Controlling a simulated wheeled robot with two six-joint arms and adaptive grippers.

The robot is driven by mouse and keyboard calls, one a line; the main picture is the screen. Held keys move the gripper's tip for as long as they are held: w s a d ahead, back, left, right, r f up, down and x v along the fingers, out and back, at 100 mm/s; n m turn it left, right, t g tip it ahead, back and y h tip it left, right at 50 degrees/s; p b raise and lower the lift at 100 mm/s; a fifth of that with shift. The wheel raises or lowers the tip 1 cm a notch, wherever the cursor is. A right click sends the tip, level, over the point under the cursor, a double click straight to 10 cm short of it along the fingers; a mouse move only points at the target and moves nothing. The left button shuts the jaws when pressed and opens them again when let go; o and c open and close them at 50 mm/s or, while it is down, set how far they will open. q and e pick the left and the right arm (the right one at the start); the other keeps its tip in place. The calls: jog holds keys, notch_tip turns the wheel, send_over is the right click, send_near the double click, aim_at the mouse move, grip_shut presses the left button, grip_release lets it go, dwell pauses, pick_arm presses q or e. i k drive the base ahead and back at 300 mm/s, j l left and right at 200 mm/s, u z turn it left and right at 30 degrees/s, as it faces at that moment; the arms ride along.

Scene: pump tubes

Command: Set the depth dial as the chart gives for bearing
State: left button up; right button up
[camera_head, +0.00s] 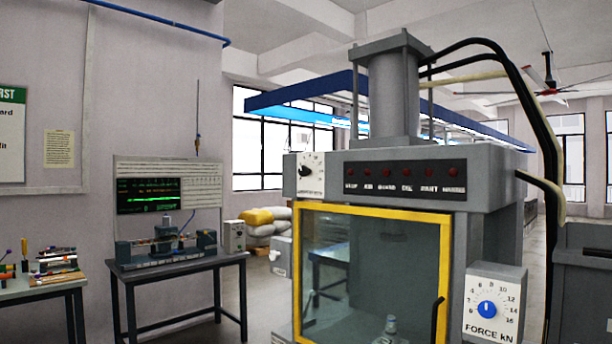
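A small white dial plate with a black knob (305,171) sits on the upper left front of the grey press. Its label and numbers are too small to read, so I cannot tell whether it is the depth dial or its setting. A larger dial with a blue knob (487,309) is marked FORCE KN, with numbers up to 16, on a white-faced box at the press's lower right. A small cream sheet (59,149) hangs on the left wall; its text is unreadable, and I cannot tell if it is the chart. Neither gripper shows.
The press (470,182) has a yellow-framed glass door, which looks shut, and a row of red lamps above it. A dark table (180,265) with a bench device and screen panel (148,195) stands left. Another table (40,292) holds small tools. Floor shows between table and press.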

aim_at(303, 171)
jog(key=z, duration=2.95)
jog(key=j+u, duration=0.2)
jog(key=u, duration=0.25)
jog(key=j+u, duration=0.55)
jog(key=u, duration=0.3)
jog(key=j+u, duration=0.25)
jog(key=u, duration=0.15)
jog(key=j+u, duration=0.2)
jog(key=u, duration=0.25)
jog(key=i+j, duration=0.3)
jog(key=j, duration=0.05)
